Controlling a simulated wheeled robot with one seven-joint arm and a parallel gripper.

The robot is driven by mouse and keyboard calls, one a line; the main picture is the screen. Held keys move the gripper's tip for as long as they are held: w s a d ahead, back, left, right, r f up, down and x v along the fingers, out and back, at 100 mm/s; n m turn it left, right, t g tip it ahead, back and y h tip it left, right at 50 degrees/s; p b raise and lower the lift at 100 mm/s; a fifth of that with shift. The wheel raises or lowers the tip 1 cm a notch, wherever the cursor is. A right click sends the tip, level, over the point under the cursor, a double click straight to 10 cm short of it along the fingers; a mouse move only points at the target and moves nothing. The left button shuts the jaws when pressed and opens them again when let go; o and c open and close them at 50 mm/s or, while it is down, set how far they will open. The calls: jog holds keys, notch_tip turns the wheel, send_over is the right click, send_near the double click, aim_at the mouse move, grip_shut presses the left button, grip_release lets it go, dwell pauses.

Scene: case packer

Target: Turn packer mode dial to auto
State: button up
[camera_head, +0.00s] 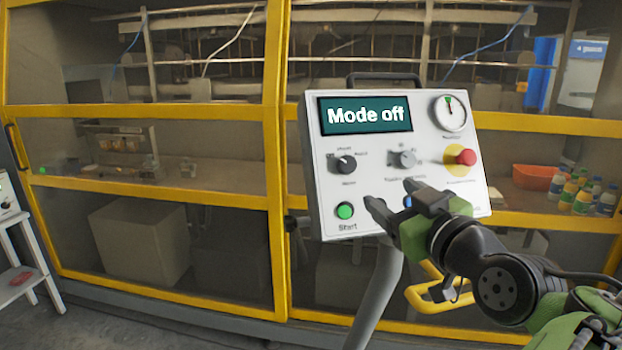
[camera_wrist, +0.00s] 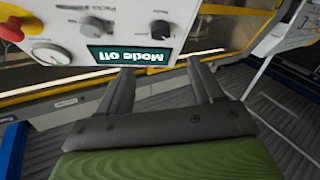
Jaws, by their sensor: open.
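The white control panel (camera_head: 327,200) stands on a grey post, and its screen (camera_head: 366,115) reads "Mode off". The black mode dial (camera_head: 345,165) is at the panel's left, below the screen; its small labels are too blurred to read. The dial also shows in the wrist view (camera_wrist: 163,29), where the panel appears upside down. My gripper (camera_head: 389,198) is open and empty in front of the panel's lower part, below and right of the dial and apart from it. Its two fingers (camera_wrist: 160,88) show in the wrist view with nothing between them.
A grey knob (camera_head: 403,159), red emergency button (camera_head: 466,157), gauge (camera_head: 450,113) and green start button (camera_head: 345,211) share the panel. Behind is the yellow-framed glazed machine (camera_head: 160,111). An orange bin (camera_head: 533,177) and several bottles are at right. Open floor lies front left.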

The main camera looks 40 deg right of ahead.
aim_at(349, 165)
jog(key=p+x, duration=0.2)
jog(key=x, duration=1.2)
jog(key=shift+w, duration=0.2)
jog(key=c, duration=1.1)
jog(key=shift+o, duration=0.2)
